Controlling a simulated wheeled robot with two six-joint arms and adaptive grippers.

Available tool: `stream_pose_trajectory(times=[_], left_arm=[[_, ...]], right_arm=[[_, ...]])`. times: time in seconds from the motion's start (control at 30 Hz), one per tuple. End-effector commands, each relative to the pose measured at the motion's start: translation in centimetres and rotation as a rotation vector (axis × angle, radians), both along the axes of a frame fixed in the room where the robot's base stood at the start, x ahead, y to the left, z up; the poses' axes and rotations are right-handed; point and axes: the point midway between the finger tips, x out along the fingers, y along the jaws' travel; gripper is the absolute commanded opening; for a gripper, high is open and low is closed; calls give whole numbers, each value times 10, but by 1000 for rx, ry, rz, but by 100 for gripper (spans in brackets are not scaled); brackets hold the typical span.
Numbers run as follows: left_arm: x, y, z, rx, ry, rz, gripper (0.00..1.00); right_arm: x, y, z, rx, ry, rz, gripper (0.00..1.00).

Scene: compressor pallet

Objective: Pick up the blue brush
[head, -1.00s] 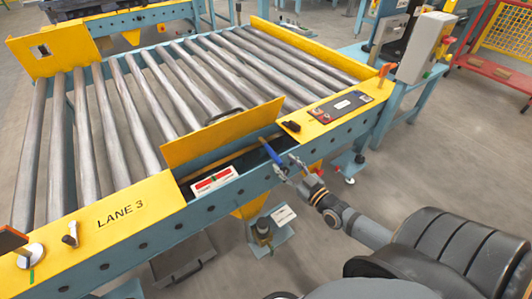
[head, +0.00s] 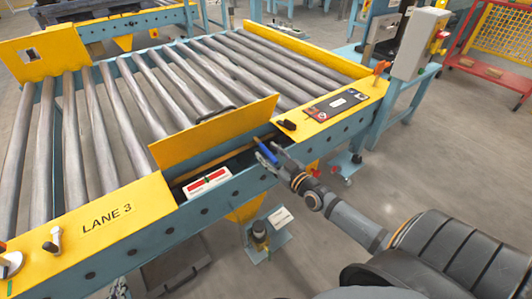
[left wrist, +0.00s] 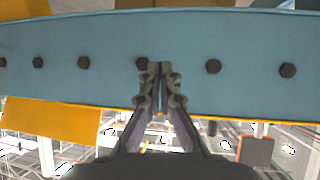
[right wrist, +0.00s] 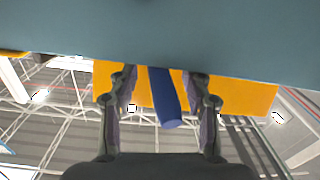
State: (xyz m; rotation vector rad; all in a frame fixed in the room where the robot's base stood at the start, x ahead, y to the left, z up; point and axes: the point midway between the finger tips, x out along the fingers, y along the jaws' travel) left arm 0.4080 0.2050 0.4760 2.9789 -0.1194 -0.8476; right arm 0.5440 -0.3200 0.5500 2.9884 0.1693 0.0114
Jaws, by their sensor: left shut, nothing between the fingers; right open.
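The blue brush (head: 268,154) shows as a blue handle sticking out at the open compartment in the conveyor's near side; its other end is hidden. In the right wrist view the handle (right wrist: 165,98) points toward the camera between the two fingers. My right gripper (head: 271,157) is open around the handle, with a gap visible on each side. My left gripper (left wrist: 160,70) is shut and empty, in front of the conveyor's blue side beam (left wrist: 240,40); I cannot make it out in the head view.
A raised yellow flap (head: 215,130) stands behind the compartment, above the rollers. A white box with a red label (head: 207,183) sits in the compartment left of the brush. A control panel (head: 335,103) lies to the right.

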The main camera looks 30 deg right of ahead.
Motion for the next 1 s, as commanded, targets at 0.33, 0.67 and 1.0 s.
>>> stream_pose_trajectory(times=[0.33,0.67,1.0], left_arm=[[17,2,26,5,-117,7,0],[17,2,26,5,-115,6,0],[17,2,26,5,-114,6,0]], right_arm=[[6,1,0,1,0,0,49],[6,1,0,1,-1,0,21],[6,1,0,1,-1,0,0]])
